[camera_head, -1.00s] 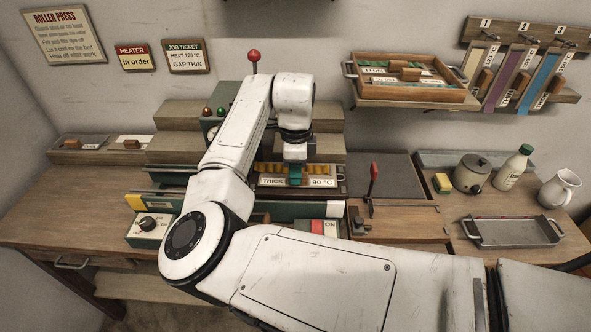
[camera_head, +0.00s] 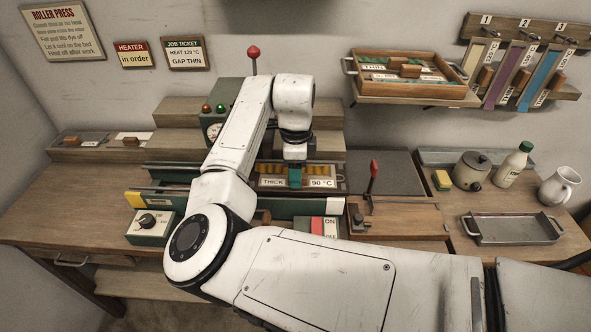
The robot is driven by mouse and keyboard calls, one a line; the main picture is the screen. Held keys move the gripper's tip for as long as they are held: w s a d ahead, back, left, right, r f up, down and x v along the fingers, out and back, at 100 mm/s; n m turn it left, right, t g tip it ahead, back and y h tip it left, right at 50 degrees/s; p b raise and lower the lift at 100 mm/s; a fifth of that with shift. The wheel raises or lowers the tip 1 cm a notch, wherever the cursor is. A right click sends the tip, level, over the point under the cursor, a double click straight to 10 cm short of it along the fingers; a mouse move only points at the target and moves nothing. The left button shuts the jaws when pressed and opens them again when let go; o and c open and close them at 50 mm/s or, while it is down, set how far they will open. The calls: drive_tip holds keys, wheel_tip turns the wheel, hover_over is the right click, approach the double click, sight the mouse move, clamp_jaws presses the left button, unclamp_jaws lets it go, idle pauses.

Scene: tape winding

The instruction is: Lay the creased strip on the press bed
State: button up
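My gripper (camera_head: 295,181) points down over the roller press in the middle of the bench, in front of the plate marked THICK and 90 °C (camera_head: 270,183). A green-teal piece shows at its tip; I cannot tell whether this is its fingers or something held. The press (camera_head: 305,208) has long dark green bars, and my arm covers much of it. I cannot make out its bed clearly. Purple (camera_head: 499,80) and blue (camera_head: 541,79) strips hang on the right wall rack, beside a pale one (camera_head: 480,62). I cannot pick out a creased strip.
A wooden tray (camera_head: 412,89) sits on the wall shelf. A red-knobbed lever (camera_head: 372,180) stands right of the press. Farther right are a yellow-green sponge (camera_head: 441,181), pot (camera_head: 472,172), bottle (camera_head: 514,167), jug (camera_head: 559,188) and metal tray (camera_head: 511,230). The left bench (camera_head: 70,205) is clear.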

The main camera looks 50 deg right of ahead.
wheel_tip(320, 180, up, 11)
drive_tip(key=shift+f+b, duration=0.1)
drive_tip(key=shift+b, duration=0.55)
